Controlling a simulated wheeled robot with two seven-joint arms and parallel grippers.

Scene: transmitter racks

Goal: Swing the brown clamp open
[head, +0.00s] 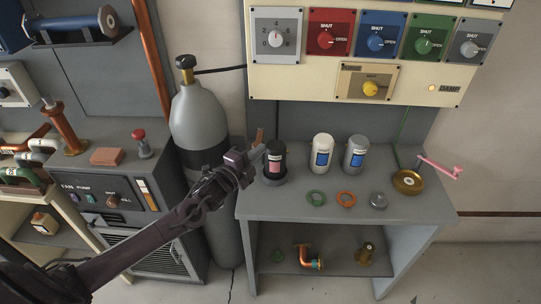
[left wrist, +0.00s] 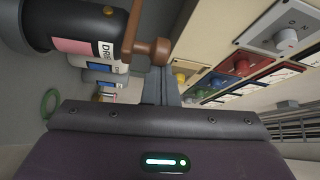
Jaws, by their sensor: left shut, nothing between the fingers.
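The brown clamp (head: 260,136) stands upright at the left side of a black canister with a pink label (head: 275,160) on the grey bench. In the left wrist view the clamp is a brown bar with a round knob (left wrist: 153,50), lying across the canister. My left gripper (head: 257,153) is shut and empty, with its tips close beside the clamp and canister. In the left wrist view its fingers (left wrist: 161,88) reach up next to the knob; I cannot tell whether they touch it. My right gripper is not in view.
A white canister (head: 321,153) and a grey canister (head: 355,153) stand to the right. A brass disc with a pink crank (head: 408,181) is at the bench's right. A tall gas cylinder (head: 200,125) stands left of the bench, behind my left arm.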

